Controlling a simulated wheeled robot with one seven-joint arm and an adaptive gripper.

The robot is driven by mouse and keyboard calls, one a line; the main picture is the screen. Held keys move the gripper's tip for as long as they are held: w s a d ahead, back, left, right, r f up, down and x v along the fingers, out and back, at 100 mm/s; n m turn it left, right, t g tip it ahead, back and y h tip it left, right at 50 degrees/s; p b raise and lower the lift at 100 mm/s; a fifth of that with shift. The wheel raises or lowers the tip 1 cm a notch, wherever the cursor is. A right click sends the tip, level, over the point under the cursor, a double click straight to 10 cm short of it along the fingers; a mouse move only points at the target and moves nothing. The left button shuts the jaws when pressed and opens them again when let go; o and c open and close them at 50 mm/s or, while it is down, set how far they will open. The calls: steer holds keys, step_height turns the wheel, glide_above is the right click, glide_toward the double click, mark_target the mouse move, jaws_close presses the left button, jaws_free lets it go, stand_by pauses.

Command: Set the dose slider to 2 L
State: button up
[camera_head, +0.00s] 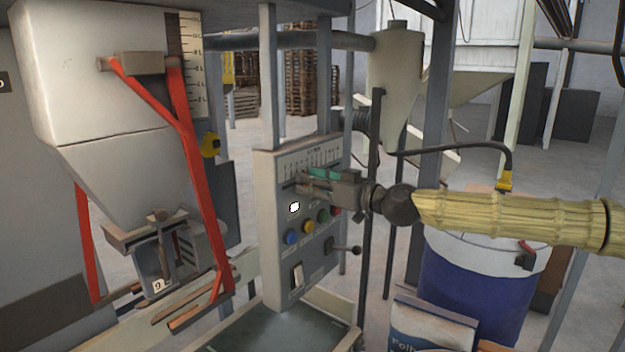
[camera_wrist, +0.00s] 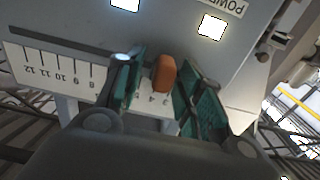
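The control panel (camera_head: 270,230) stands mid-picture in the head view, with the dose scale (camera_head: 310,158) along its top. In the wrist view the scale (camera_wrist: 50,68) appears upside down, with 12 at the left and lower numbers toward the right. The orange slider knob (camera_wrist: 164,74) stands near the 3 and 4 marks; parallax and the fingers hide its exact setting. My gripper (camera_wrist: 163,88) is open, its green-padded fingers on either side of the knob with visible gaps. In the head view my gripper (camera_head: 312,181) is in front of the scale and hides the knob.
Blue, yellow and green buttons (camera_head: 307,227) sit below the scale, with a lit white square (camera_head: 294,207), a rocker switch (camera_head: 297,275) and a black lever (camera_head: 345,249). A hopper with red straps (camera_head: 185,120) stands left. A blue drum (camera_head: 470,290) and sack (camera_head: 425,325) stand right.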

mark_target(291, 183)
steer(key=shift+c, duration=0.5)
jaws_close()
steer(key=shift+s+a+b, duration=0.35)
steer(key=shift+s+a, duration=0.25)
steer(key=shift+s, duration=0.25)
steer(key=shift+s+a+b, duration=0.3)
steer(key=shift+s+a, duration=0.3)
steer(key=shift+s, duration=0.2)
steer(key=shift+o, duration=0.5)
jaws_free()
steer(key=shift+d, duration=0.1)
